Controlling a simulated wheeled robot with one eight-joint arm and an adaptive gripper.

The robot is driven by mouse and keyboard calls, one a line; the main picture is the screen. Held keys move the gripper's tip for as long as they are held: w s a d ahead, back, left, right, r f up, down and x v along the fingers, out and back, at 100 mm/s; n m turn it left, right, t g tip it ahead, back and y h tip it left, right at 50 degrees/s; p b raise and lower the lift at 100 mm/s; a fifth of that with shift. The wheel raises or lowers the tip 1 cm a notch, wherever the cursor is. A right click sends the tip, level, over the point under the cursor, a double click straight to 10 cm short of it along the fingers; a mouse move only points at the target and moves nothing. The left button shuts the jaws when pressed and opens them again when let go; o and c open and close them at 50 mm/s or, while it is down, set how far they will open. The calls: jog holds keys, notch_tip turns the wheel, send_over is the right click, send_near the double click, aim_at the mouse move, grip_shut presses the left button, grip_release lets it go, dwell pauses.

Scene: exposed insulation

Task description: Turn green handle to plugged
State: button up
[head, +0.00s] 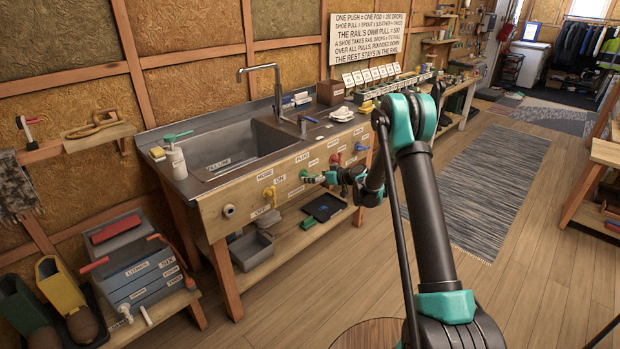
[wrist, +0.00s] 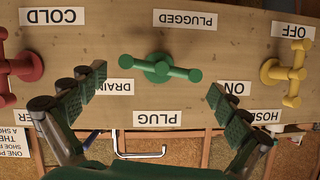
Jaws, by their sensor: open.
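The green handle (wrist: 160,68) is on the wooden front panel of the sink bench. In the wrist view, which shows the panel upside down, its bar lies nearly level, tilted slightly down to the right. The PLUGGED label (wrist: 183,20) is above it, PLUG (wrist: 165,118) below and DRAIN (wrist: 112,87) at its lower left. My gripper (wrist: 157,82) is open, with one finger on each side of the handle and visible gaps to both ends. In the head view the handle (head: 306,176) is just left of my gripper (head: 328,178).
A red handle (wrist: 20,68) and a yellow handle (wrist: 288,72) flank the green one in the wrist view. The sink (head: 222,150) is above the panel. A lower shelf holds a grey bin (head: 251,249) and a black tray (head: 324,207). Floor in front is clear.

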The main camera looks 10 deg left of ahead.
aim_at(307, 176)
jog(key=shift+x, duration=1.35)
jog(key=c, duration=1)
